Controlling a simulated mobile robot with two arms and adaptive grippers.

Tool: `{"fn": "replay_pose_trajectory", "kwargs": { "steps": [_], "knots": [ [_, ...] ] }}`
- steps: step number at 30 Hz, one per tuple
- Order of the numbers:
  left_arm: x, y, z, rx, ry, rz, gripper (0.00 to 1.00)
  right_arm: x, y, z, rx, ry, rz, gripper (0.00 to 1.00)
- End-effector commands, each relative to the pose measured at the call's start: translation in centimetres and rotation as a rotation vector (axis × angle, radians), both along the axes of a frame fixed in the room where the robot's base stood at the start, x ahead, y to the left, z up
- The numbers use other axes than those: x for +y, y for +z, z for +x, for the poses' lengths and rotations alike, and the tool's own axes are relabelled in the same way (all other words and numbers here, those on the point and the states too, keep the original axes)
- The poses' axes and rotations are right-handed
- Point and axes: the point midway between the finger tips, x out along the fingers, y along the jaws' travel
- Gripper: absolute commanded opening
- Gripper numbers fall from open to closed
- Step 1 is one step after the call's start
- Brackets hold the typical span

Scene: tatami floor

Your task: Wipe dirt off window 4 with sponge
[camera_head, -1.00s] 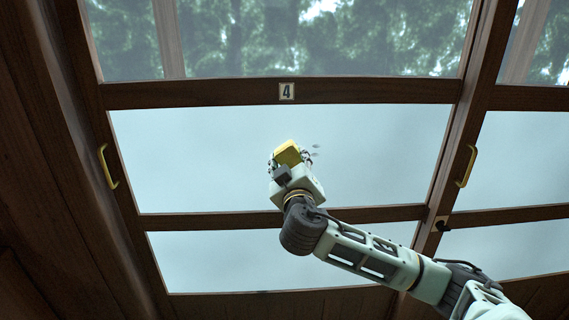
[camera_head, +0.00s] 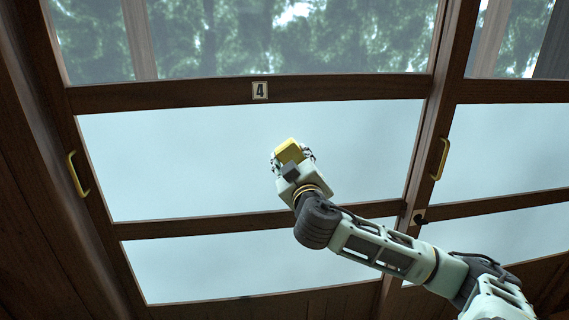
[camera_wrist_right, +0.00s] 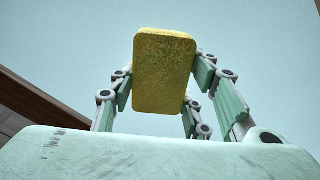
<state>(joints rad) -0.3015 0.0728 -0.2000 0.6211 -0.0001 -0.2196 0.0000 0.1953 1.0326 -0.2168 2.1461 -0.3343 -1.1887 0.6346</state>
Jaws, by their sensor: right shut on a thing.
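Window 4 has a frosted middle pane (camera_head: 190,160) in a dark wooden frame, under a small plate marked 4 (camera_head: 260,90). My right gripper (camera_head: 291,153) is in front of this pane, shut on a yellow sponge (camera_head: 288,151). In the right wrist view the sponge (camera_wrist_right: 165,70) sits between the gripper's fingers, with the pale pane behind it. I cannot tell whether the sponge touches the glass. No dirt shows clearly on the pane now; the gripper and sponge hide part of it. My left gripper is not in view.
Clear glass with trees behind it lies above the plate. A lower frosted pane (camera_head: 230,265) is below the middle rail. Yellow handles stand on the frame at left (camera_head: 77,174) and right (camera_head: 441,158). A dark latch (camera_head: 419,217) sits on the right post.

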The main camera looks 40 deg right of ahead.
Motion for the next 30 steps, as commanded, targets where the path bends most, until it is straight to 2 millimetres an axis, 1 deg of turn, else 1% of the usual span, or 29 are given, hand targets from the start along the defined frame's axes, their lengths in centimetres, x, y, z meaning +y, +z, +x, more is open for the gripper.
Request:
{"fn": "replay_pose_trajectory", "kwargs": {
  "steps": [1,4,14,17,30],
  "knots": [
    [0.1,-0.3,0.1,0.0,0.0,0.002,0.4,-0.5,-0.2,-0.2,0.002,-0.005,-0.003,0.23],
    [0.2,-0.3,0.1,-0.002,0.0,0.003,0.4,-0.8,0.0,-0.4,0.0,-0.004,-0.002,0.23],
    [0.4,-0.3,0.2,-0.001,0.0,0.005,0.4,-0.7,0.0,-0.5,0.0,-0.004,-0.001,0.23],
    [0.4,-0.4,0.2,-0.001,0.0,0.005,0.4,-0.4,-0.1,-1.1,0.001,-0.003,-0.001,0.23],
    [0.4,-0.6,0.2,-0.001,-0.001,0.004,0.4,2.0,-0.1,-4.8,0.001,0.0,-0.001,0.23]
  ]
}}
